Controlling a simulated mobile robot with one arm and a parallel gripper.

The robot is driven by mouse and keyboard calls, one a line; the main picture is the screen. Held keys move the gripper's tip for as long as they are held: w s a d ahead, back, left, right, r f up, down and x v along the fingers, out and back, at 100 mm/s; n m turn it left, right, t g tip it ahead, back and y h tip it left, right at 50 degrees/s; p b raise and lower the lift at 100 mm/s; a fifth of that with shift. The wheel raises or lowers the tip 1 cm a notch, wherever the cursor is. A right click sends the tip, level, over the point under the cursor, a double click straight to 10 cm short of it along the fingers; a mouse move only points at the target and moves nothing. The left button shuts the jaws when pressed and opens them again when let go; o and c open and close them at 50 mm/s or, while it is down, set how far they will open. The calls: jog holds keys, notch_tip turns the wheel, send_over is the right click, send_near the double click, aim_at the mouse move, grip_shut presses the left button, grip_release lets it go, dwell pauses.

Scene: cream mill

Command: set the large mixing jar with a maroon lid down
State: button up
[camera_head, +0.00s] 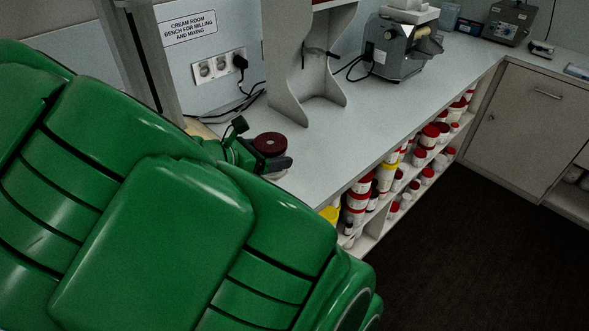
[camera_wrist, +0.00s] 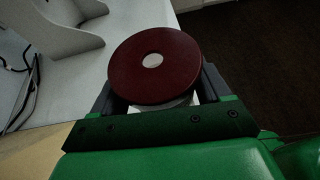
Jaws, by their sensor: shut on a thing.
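The large mixing jar with a maroon lid (camera_wrist: 155,66) is between the fingers of my gripper (camera_wrist: 160,92) in the wrist view. Its round lid has a pale disc at its centre, and a little of the white body shows below it. In the head view the maroon lid (camera_head: 270,145) shows at the near left end of the bench, with my gripper (camera_head: 268,160) shut around the jar. The jar's base is hidden, so I cannot tell whether it touches the bench top.
The pale bench top (camera_head: 375,121) has free room right of the jar. A grey shelf upright (camera_head: 290,85) stands behind it. A grey mill machine (camera_head: 393,55) stands farther along. Several red-lidded jars (camera_head: 428,137) fill shelves under the bench. Black cables (camera_head: 238,102) hang by the wall socket.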

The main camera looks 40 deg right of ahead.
jog(key=s+d+m+g, duration=0.2)
jog(key=s+d, duration=0.3)
jog(key=d, duration=0.1)
jog(key=shift+w+d+f, duration=1.25)
jog(key=shift+w+f, duration=0.3)
jog(key=shift+w, duration=0.35)
jog(key=shift+w+d+f, duration=1.25)
jog(key=shift+w+f, duration=0.35)
jog(key=shift+w, duration=0.3)
jog(key=shift+w+d+f, duration=1.25)
jog(key=shift+w+f, duration=0.3)
jog(key=shift+w, duration=0.35)
jog(key=shift+w+d+f, duration=0.1)
jog(key=shift+w+f, duration=0.05)
jog(key=shift+f, duration=1.45)
jog(key=shift+f, duration=0.15)
jog(key=o, duration=1.4)
